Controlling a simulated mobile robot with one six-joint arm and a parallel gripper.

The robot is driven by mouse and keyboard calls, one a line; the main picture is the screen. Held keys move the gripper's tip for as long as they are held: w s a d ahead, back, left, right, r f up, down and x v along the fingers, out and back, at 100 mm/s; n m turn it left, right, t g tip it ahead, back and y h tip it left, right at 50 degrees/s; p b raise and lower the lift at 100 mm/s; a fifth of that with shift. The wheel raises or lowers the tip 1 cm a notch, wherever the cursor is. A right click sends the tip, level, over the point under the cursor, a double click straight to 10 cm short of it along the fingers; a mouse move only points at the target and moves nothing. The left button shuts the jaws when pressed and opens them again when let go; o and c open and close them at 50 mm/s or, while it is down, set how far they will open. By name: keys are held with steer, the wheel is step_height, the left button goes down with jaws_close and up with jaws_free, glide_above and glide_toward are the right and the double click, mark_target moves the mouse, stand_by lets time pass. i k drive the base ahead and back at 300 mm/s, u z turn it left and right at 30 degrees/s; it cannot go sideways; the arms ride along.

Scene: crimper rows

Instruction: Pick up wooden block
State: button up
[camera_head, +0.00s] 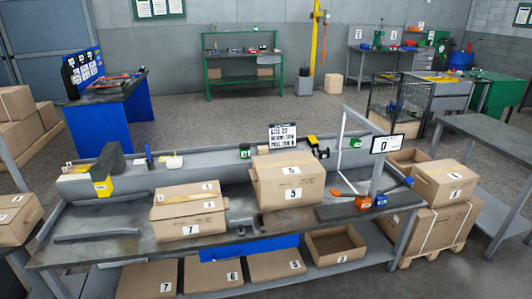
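I cannot make out a wooden block for certain in the head view. The near workbench (130,215) has a dark top with cardboard boxes and small tools on it. A cardboard box labelled 7 (187,212) stands left of its middle. A larger box labelled 5 (288,181) stands to the right of that one. Small dark items (241,224) lie between the two boxes, too small to identify. The boxes hide parts of the bench behind them. My gripper is not in view.
Cardboard boxes (147,281) and an open box (335,243) sit below the bench top. Boxes (440,228) stand on a pallet at right, near a grey table (485,133). A blue bench (110,115) and a green bench (243,70) stand behind, with open floor between.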

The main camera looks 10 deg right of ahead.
mark_target(261, 151)
steer(key=u, duration=0.05)
steer(key=i, duration=0.95)
steer(key=z, duration=0.05)
